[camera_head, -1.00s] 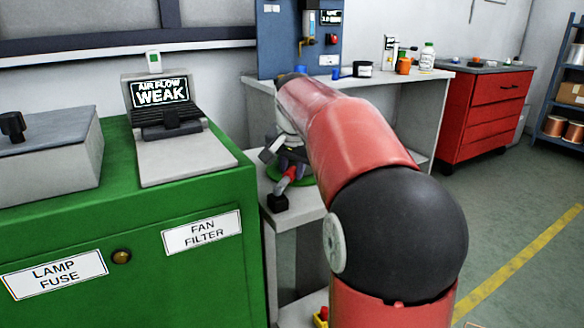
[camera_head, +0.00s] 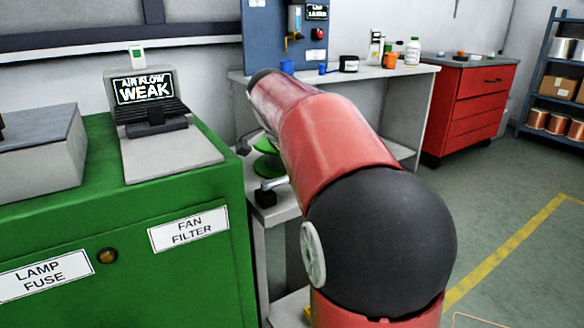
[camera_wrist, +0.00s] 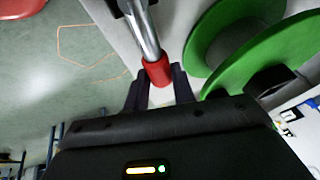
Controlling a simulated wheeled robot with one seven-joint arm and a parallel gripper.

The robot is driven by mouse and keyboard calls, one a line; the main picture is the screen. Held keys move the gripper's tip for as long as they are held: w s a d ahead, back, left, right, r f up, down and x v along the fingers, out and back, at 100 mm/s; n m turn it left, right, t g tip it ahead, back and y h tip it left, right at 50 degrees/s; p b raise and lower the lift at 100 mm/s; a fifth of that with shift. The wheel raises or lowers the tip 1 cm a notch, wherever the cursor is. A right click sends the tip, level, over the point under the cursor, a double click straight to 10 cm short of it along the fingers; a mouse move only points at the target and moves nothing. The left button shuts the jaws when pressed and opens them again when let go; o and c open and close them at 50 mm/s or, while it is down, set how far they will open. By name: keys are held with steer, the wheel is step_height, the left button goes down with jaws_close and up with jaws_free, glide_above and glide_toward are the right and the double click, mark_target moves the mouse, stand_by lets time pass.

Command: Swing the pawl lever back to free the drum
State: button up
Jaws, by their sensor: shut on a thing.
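In the wrist view, the pawl lever is a shiny metal rod (camera_wrist: 143,32) with a red grip (camera_wrist: 158,72) at its end. My gripper (camera_wrist: 158,86) is shut on the red grip, with one dark finger on each side. The green drum (camera_wrist: 275,55) shows as two green flanges right beside the lever. In the head view, part of the drum (camera_head: 268,166) shows left of my arm. A short length of the metal rod (camera_head: 274,183) rises to the right from a black block (camera_head: 266,197). My arm hides the red grip and gripper there.
A green cabinet (camera_head: 190,285) stands close on the left, with a screen reading AIR FLOW WEAK (camera_head: 144,88). A workbench (camera_head: 400,85) with bottles and jars stands behind my arm. A red drawer unit (camera_head: 480,105) is at the back right. The floor at right is clear.

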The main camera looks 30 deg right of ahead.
steer(key=shift+s+a+m+g, duration=0.15)
steer(key=shift+s+m+g, duration=0.35)
steer(key=shift+s+m, duration=0.5)
steer(key=shift+w, duration=0.15)
steer(key=o, duration=1)
steer(key=v, duration=0.7)
steer(key=shift+a+r+p, duration=0.3)
steer(key=shift+p, duration=0.05)
